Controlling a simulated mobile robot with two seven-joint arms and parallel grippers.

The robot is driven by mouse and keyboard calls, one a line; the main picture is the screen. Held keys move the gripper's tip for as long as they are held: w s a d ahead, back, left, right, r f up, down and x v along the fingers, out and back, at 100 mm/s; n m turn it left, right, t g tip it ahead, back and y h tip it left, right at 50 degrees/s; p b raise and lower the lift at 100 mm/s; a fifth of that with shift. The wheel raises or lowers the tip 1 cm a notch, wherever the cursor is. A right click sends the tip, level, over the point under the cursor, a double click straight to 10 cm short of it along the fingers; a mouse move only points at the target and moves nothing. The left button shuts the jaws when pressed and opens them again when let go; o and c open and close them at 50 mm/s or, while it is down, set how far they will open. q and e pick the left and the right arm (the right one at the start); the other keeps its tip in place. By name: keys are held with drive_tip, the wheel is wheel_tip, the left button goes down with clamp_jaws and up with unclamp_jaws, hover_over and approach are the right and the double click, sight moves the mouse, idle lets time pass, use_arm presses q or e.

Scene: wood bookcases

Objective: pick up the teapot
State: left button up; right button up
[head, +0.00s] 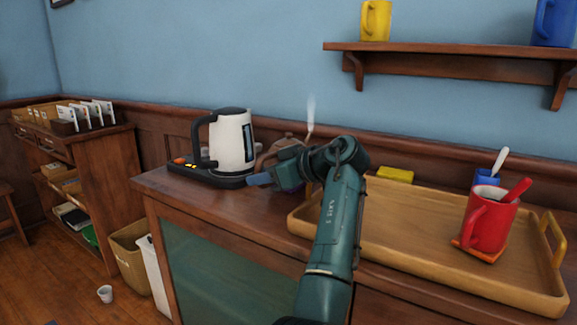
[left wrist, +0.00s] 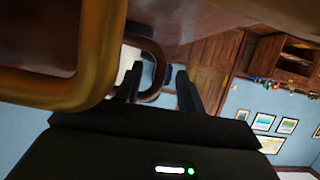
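The brown teapot (head: 283,143) stands on the wood cabinet top behind my left gripper, which hides most of it. My left gripper (head: 262,179) points left in front of it, close to the kettle's base. In the left wrist view the two dark fingers (left wrist: 160,88) are spread apart. A dark brown curved handle (left wrist: 158,62), seemingly the teapot's, shows between them. I see no finger closed on it. My right gripper is in neither view.
A white kettle (head: 233,142) on a black base is left of the teapot. A wood tray (head: 400,235) with a red mug (head: 487,219) is at right. A yellow sponge (head: 395,174) lies behind it. A shelf (head: 450,64) with mugs hangs above.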

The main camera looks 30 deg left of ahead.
use_arm(q)
drive_tip(key=shift+x, duration=1.2)
clamp_jaws()
idle(0.4)
drive_tip(key=shift+r, duration=0.2)
